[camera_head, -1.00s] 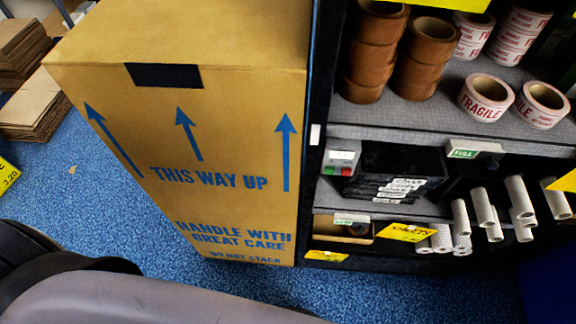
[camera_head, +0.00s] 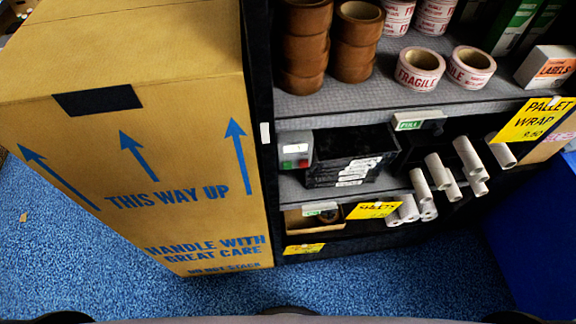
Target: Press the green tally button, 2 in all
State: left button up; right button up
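The tally counter (camera_head: 295,150) is a small grey box with a lit pale display, standing on the middle shelf near its left end. Below the display are a green button (camera_head: 287,164) on the left and a red button on the right. The display's digits are too small to read. Neither of my grippers shows in the head view, so nothing of mine is near the counter in this picture.
A tall carton (camera_head: 130,150) stands left of the shelf unit. A black bin (camera_head: 350,150) sits right beside the counter. Brown tape rolls (camera_head: 305,45) and FRAGILE tape rolls (camera_head: 419,68) are above. Blue floor (camera_head: 400,275) in front is clear.

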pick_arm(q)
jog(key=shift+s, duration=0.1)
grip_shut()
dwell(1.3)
